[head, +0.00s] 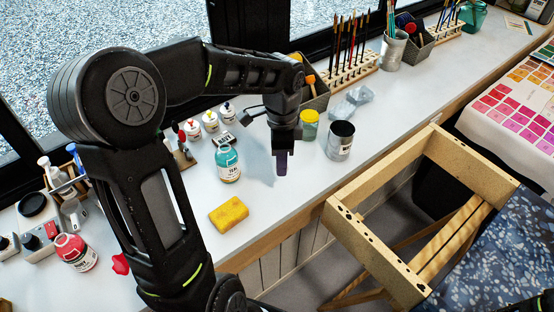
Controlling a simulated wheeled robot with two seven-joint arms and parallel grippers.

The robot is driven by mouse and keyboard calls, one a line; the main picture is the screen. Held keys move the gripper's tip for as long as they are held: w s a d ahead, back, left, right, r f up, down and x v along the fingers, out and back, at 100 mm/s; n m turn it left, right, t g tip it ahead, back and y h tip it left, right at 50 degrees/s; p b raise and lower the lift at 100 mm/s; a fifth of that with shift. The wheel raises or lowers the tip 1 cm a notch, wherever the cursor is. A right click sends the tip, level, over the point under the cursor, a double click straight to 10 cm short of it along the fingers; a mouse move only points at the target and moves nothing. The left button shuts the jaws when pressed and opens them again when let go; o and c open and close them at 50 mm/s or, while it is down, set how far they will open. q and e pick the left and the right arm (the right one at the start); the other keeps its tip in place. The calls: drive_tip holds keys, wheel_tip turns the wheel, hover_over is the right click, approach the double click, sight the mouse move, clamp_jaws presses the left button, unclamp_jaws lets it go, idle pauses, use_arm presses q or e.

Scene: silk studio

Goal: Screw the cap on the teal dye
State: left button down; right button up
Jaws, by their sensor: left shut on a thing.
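The teal dye bottle (228,164) stands upright on the white counter, left of the picture's middle, with a pale label. Its top is too small to tell whether a cap sits on it. My left gripper (282,164) points down to the right of the bottle, apart from it. It is shut on a small dark purplish thing, mostly hidden between the fingers; I cannot tell whether this is the cap.
A yellow sponge (229,214) lies in front of the bottle. A yellow jar (309,126) and a dark-topped can (340,140) stand right of my gripper. A red bottle (75,252) and a small red piece (121,264) are at left. A wooden frame (375,245) stands beyond the counter edge.

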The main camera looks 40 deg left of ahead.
use_arm(q)
drive_tip(key=w+d+f+n, duration=0.1)
drive_tip(key=w+d+n, duration=0.8)
drive_tip(key=d, duration=0.3)
drive_tip(key=shift+w+f+n, duration=0.4)
drive_tip(key=shift+n, duration=0.4)
drive_tip(key=shift+d, duration=0.1)
